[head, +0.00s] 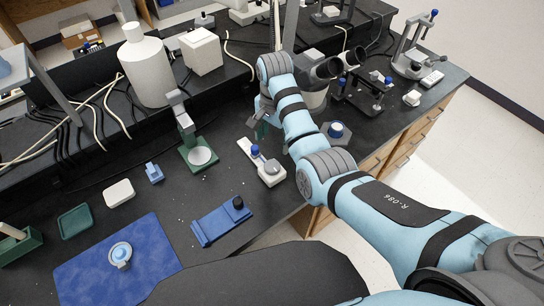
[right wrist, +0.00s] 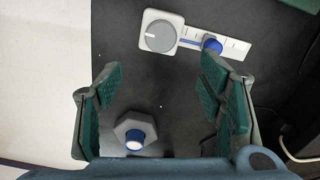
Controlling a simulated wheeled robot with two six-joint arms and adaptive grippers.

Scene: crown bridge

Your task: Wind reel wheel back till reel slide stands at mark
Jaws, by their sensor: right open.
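The reel is a small white device (head: 270,176) on the dark bench. In the right wrist view its round grey wheel (right wrist: 160,37) sits on a white base at the top. A blue-knobbed slide (right wrist: 211,44) stands on a white strip (right wrist: 236,50) with dark marks, right of the wheel. The slide's blue knob also shows in the head view (head: 255,151). Which line is the mark I cannot tell. My right gripper (right wrist: 162,80) is open and empty; in the wrist view its green fingers are apart, below the reel. It is partly hidden by its arm in the head view (head: 264,128). My left gripper is out of view.
A grey hexagonal piece with a blue top (right wrist: 134,133) lies near the right gripper's left finger in the wrist view. A green-based stand (head: 197,160) and a blue device with a dark knob (head: 222,220) flank the reel. A microscope (head: 318,75) stands behind my right arm.

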